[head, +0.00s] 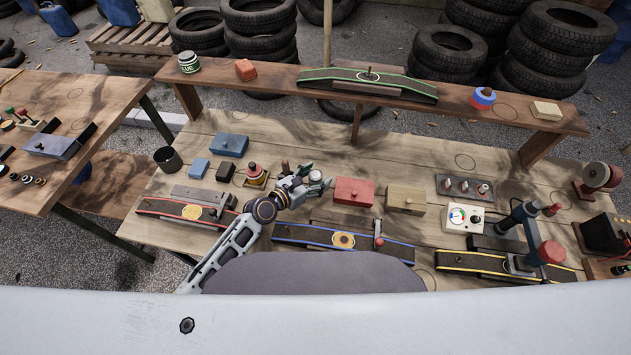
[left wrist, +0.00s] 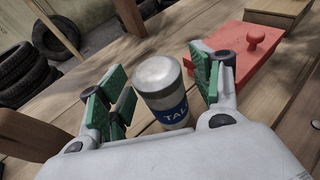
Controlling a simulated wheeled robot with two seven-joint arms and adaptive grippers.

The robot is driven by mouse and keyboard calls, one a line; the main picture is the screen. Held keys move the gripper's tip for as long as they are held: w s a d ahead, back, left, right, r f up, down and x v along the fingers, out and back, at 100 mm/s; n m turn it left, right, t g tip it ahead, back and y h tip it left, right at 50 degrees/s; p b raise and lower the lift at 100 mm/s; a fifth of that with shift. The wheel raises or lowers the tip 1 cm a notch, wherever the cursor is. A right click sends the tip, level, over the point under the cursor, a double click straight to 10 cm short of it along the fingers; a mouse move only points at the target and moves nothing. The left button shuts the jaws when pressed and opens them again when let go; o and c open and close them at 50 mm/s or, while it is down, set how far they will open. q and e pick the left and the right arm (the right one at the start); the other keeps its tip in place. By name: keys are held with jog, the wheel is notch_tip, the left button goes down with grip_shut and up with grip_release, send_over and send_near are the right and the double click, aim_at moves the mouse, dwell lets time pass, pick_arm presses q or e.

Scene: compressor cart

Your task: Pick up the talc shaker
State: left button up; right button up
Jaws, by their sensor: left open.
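The talc shaker (left wrist: 170,108) is a silver can with a blue label reading "TAL" in the left wrist view. It stands upright on the wooden bench, and its pale top shows small in the head view (head: 315,175). My left gripper (head: 314,182) is open around it. In the left wrist view the green-padded fingers (left wrist: 158,88) stand on both sides of the can, with a visible gap on the left and a narrower one on the right. The can's base is partly hidden by the gripper body. My right gripper is not in view.
A red box with a knob (head: 353,191) stands just right of the shaker, close to the right finger. A tan box (head: 406,200) is beyond it. A raised shelf (head: 270,93) crosses the back.

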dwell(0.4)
pick_arm(q)
jog(key=c, duration=1.2)
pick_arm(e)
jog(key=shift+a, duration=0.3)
pick_arm(q)
jog(key=shift+r, duration=0.1)
jog(key=shift+r+p, duration=0.35)
jog(key=shift+r, duration=0.5)
notch_tip(320, 180, up, 7)
jog(key=shift+f+p, duration=0.1)
jog(key=shift+p, duration=0.75)
jog(key=shift+r, duration=0.65)
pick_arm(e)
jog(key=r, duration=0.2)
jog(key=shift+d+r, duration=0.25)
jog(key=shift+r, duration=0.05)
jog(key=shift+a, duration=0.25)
